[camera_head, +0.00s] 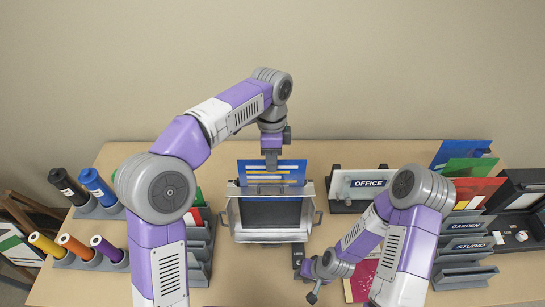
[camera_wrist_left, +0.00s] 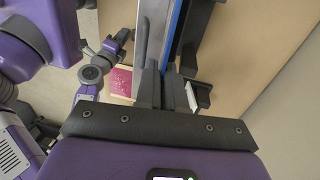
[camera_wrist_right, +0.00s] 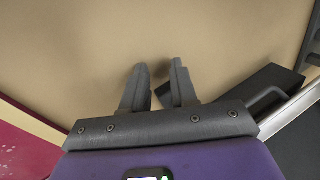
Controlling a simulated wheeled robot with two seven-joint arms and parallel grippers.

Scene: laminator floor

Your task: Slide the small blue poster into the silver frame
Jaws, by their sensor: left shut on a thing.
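The small blue poster (camera_head: 285,167), with white and yellow stripes, stands upright at the top end of the silver frame (camera_head: 232,215). Its lower edge is at or behind the frame's top bar; I cannot tell whether it is in the slot. My left gripper (camera_head: 271,161) points down and is shut on the poster's top edge. In the left wrist view the poster (camera_wrist_left: 178,30) shows as a thin blue edge by the fingers (camera_wrist_left: 160,88). My right gripper (camera_head: 312,296) is low over the table, right of and nearer than the frame. Its fingers (camera_wrist_right: 158,85) are apart and empty.
An OFFICE sign in a holder (camera_head: 368,184) stands right of the frame. Coloured rolls (camera_head: 97,185) stand in racks at left. Sloped black racks (camera_head: 465,245) and coloured sheets (camera_head: 470,165) fill the right. A crimson sheet (camera_head: 360,280) lies near my right arm.

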